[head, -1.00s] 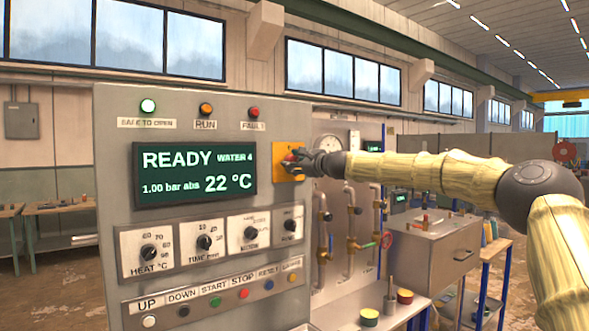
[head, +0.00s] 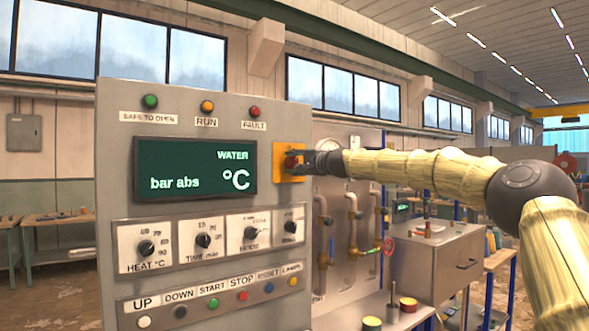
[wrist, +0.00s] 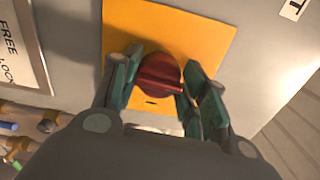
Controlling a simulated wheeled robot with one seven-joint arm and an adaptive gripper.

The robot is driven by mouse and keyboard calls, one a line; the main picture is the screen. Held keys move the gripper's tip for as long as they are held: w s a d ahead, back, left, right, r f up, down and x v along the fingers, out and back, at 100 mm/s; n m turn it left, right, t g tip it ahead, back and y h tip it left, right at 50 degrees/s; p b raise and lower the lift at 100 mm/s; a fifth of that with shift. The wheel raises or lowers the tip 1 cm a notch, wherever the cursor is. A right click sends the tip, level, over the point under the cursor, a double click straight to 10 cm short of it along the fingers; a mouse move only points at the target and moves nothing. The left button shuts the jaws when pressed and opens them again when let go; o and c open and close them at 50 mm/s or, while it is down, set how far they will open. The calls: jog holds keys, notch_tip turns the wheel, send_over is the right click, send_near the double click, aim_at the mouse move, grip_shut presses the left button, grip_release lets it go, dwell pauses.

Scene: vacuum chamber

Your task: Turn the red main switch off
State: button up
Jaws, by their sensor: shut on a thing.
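The red main switch (wrist: 158,80) is a round knob with a raised grip bar on a yellow plate (wrist: 195,30). In the wrist view its bar lies roughly level across the picture. My gripper (wrist: 160,88) has one finger on each side of the knob and is shut on it. In the head view the yellow plate (head: 280,170) sits right of the display (head: 195,172), and my gripper (head: 300,162) covers part of the red knob. The display shows only "WATER", "bar abs" and "°C", with no values. The safe-to-open lamp (head: 150,101) is dull green.
The grey control panel carries several dials (head: 203,241) and a row of push buttons (head: 211,304) below the display. Pipes with valves (head: 352,225) and a grey box (head: 436,262) stand to the right, under my arm. A side table bears round pots (head: 408,304).

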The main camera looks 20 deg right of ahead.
jog(key=shift+f+n, duration=0.1)
jog(key=shift+n, duration=0.3)
jog(key=o, duration=1)
jog(key=shift+v, duration=5.95)
